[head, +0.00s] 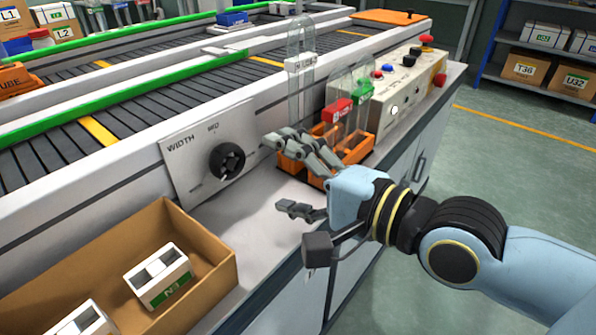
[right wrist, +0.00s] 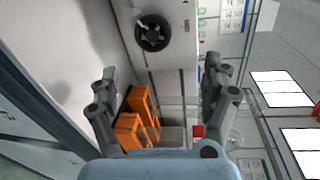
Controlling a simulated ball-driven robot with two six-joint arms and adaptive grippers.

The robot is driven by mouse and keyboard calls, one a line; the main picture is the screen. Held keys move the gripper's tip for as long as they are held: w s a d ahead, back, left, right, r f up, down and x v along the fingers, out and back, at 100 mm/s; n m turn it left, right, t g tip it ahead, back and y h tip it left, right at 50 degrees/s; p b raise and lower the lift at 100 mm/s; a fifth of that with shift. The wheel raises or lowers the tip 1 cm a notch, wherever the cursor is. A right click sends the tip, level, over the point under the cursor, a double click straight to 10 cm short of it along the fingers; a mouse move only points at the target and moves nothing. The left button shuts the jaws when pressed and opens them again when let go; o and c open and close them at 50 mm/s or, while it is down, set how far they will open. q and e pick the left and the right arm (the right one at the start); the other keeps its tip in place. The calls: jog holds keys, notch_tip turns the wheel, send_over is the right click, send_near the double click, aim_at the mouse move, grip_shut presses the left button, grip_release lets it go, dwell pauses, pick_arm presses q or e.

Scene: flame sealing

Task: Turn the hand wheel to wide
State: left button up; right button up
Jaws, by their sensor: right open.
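The hand wheel (head: 227,161) is a round black knob on a white panel (head: 184,164) marked WIDTH, on the side of the conveyor. A label that looks like MID stands above it, and smaller lettering to each side is too small to read. In the right wrist view the wheel (right wrist: 152,32) shows at the top, beyond the fingertips. My right gripper (head: 285,175) is open and empty, to the right of the wheel and apart from it. Its fingers point toward the panel; they also show in the right wrist view (right wrist: 163,80). My left gripper is not in view.
An orange rack (head: 290,164) with clear tubes and red and green pieces stands just behind my right gripper. A control box (head: 398,100) with buttons is farther right. A cardboard box (head: 222,262) with white cartons sits at the front left. The counter below the wheel is clear.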

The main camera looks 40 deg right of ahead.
jog(key=shift+v, duration=0.8)
jog(key=shift+f, duration=0.2)
jog(key=shift+s, duration=0.1)
